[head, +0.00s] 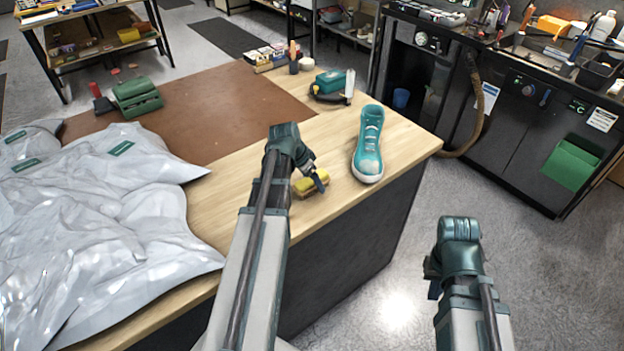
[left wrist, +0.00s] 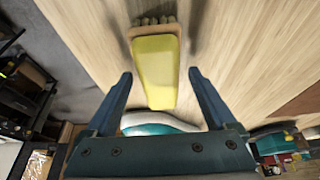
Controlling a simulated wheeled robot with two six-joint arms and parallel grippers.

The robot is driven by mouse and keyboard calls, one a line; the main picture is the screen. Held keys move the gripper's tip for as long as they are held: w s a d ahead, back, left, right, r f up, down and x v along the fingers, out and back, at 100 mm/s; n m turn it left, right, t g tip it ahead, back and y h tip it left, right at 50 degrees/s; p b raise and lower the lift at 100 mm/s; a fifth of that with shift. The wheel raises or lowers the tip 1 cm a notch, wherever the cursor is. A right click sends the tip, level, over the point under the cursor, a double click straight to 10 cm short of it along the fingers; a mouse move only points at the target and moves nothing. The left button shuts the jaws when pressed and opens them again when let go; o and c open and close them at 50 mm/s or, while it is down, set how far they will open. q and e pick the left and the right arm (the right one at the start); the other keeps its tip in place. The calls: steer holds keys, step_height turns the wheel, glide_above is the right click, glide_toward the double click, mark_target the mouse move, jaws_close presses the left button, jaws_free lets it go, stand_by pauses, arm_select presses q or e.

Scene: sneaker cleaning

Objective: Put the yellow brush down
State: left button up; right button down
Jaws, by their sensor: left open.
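The yellow brush (head: 307,186) lies on the wooden table near its front edge, just left of the teal sneaker (head: 369,150). In the left wrist view the brush (left wrist: 156,66) shows its yellow top and bristles at the far end. My left gripper (head: 318,179) is open at the brush. In the left wrist view its fingers (left wrist: 161,74) stand on either side of the brush, with a gap on both sides. My right gripper (head: 433,286) hangs off the table at the right; its fingers are mostly hidden, so its opening is unclear.
A brown mat (head: 190,112) covers part of the table (head: 235,205). Crumpled silver bags (head: 95,220) fill the left side. A green crate (head: 137,97) and a teal box (head: 331,82) stand farther back. Black cabinets (head: 480,110) line the right. Bare wood surrounds the brush.

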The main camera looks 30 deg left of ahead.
arm_select(q)
steer(key=p+v, duration=1)
steer(key=v, duration=0.2)
steer(key=shift+p, duration=0.4)
steer(key=shift+d, duration=0.1)
steer(key=s+d+g+y, duration=0.1)
steer(key=s+d, duration=0.3)
steer(key=d, duration=0.6)
steer(key=s+d+f+g+y, duration=0.1)
steer(key=s+d, duration=0.3)
steer(key=d, duration=0.7)
steer(key=s+d+g+y, duration=0.1)
steer(key=s+d, duration=0.3)
steer(key=d, duration=0.7)
steer(key=shift+s+f+n+g, duration=0.2)
steer(key=shift+f+n+g, duration=0.1)
steer(key=shift+g, duration=0.3)
step_height(320, 180, down, 4)
steer(key=b, duration=0.4)
